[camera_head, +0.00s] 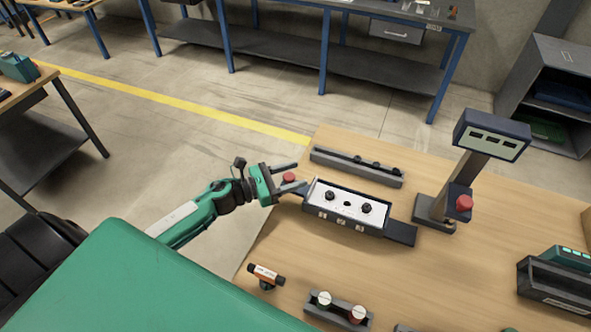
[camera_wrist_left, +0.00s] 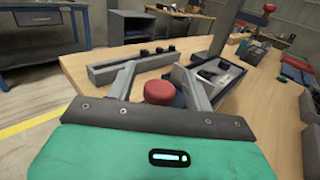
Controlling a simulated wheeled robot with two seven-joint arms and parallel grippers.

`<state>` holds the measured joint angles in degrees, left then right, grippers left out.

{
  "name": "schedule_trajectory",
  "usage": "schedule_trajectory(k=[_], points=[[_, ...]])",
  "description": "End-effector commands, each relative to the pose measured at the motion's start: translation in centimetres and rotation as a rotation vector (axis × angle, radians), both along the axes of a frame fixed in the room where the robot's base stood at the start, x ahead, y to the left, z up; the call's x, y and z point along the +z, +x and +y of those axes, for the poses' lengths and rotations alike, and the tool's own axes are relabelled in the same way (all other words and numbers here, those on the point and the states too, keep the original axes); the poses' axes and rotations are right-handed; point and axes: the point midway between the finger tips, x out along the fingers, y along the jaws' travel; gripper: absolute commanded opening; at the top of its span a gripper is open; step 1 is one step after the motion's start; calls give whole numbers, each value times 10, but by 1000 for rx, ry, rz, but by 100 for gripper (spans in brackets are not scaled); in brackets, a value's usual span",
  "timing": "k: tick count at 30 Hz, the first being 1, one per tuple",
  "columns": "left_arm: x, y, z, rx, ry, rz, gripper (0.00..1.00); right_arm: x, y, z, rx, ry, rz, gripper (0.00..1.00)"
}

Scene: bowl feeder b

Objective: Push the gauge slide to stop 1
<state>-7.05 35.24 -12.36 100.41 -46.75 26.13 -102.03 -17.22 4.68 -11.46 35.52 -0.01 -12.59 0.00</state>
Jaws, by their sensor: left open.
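The gauge (camera_head: 346,205) is a dark box with a white top plate on the wooden table. It bears two black knobs, a dark hole between them and several small marks along its front. A dark slide bar (camera_head: 401,232) sticks out at its right end. A red round knob (camera_head: 289,178) is at its left end; it also shows in the left wrist view (camera_wrist_left: 160,92). My left gripper (camera_head: 299,175) is open, with its fingers either side of the red knob. I cannot tell whether they touch it. My right gripper is out of view.
A grey rail (camera_head: 356,167) with black pegs lies behind the gauge. A display stand (camera_head: 491,136) with a red button stands right. An orange-and-white part (camera_head: 266,274) and a small tray (camera_head: 338,310) are in front.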

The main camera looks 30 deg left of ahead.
Motion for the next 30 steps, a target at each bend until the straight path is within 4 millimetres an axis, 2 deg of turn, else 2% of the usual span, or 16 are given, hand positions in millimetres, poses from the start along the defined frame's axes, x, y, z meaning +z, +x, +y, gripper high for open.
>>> schedule_trajectory(k=[4, 14, 22, 26, 30], points=[[1, 7, -6, 0, 0, 0, 52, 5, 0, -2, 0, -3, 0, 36], [0, 8, -7, 0, 1, -1, 52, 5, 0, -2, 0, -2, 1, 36], [0, 8, -7, 0, 1, -1, 0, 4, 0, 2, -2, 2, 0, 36], [0, 8, -9, 0, 0, 0, 0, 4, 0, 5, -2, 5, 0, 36], [-1, 10, -30, -3, -1, -1, 0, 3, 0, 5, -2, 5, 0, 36]])
